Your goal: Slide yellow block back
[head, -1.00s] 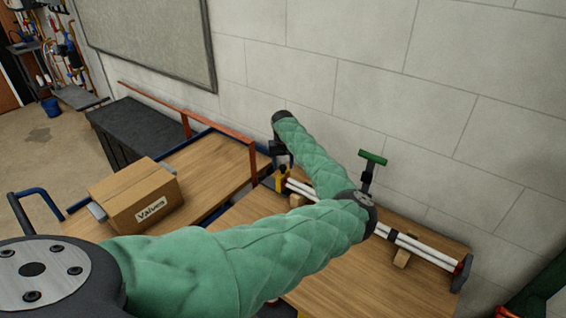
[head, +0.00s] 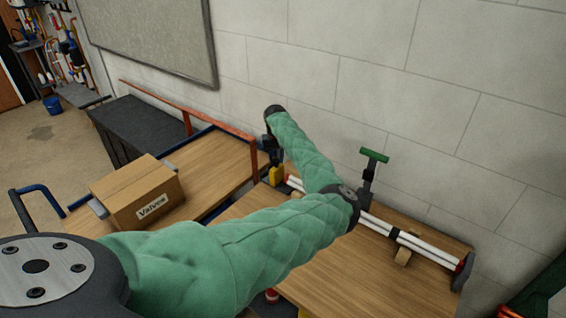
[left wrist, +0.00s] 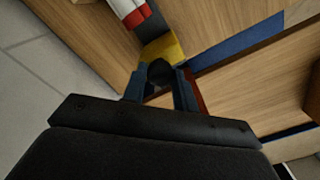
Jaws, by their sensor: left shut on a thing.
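The yellow block (head: 276,174) sits at the left end of a pair of white pipes (head: 420,250) on the wooden bench. In the left wrist view the yellow block (left wrist: 165,48) lies just beyond my fingertips, beside a dark piece at the pipe ends. My left gripper (head: 272,152) reaches down at the block. In the left wrist view my left gripper (left wrist: 160,80) is shut on a dark rounded part that appears to belong to the block. The sleeved arm hides part of the pipes in the head view. My right gripper is out of view.
A green T-handle (head: 375,155) on a dark stem stands behind the pipes. A cardboard box (head: 140,192) marked "Valves" rests on a cart with an orange rail (head: 185,103). A block wall rises close behind.

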